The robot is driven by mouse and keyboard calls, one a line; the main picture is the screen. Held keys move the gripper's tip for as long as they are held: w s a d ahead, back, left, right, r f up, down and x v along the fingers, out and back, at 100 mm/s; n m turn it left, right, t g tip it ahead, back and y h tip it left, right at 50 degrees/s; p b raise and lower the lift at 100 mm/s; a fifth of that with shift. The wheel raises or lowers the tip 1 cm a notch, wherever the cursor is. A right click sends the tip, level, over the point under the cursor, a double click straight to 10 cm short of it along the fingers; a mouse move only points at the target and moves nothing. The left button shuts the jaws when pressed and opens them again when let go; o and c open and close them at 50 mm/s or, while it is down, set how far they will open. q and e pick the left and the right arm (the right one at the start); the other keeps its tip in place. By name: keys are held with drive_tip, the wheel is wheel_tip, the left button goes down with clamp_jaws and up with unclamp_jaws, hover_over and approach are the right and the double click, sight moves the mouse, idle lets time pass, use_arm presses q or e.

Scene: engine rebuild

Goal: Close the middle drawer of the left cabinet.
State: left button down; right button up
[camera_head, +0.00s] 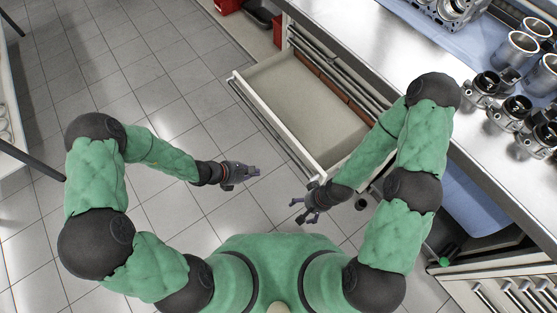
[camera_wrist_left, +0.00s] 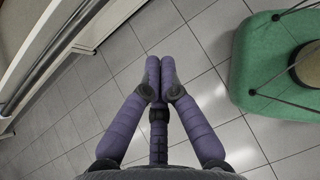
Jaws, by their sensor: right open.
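An open drawer (camera_head: 305,108) with a pale, empty tray stands far out from the cabinet under the metal bench in the head view. Its front panel (camera_head: 275,135) faces the lower left. My left gripper (camera_head: 252,172) is over the floor in front of this panel, apart from it. In the left wrist view, its purple fingers (camera_wrist_left: 160,72) are pressed together with nothing between them, and a pale drawer edge (camera_wrist_left: 75,45) shows at the upper left. My right gripper (camera_head: 303,211) is open and empty near the drawer's lower front corner.
The metal bench (camera_head: 375,50) carries several pistons (camera_head: 515,105), cylinder sleeves (camera_head: 515,48) and an engine block (camera_head: 445,10). My right forearm passes close to the drawer's right side. Red bins (camera_head: 225,5) stand at the top. The tiled floor (camera_head: 150,70) at left is clear.

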use_arm(q)
drive_tip(key=w+d+f+n+t+b, duration=0.2)
drive_tip(key=w+d+f+b, duration=0.3)
drive_tip(key=w+d, duration=0.3)
drive_tip(key=shift+w+d+b, duration=0.3)
drive_tip(key=shift+w, duration=0.65)
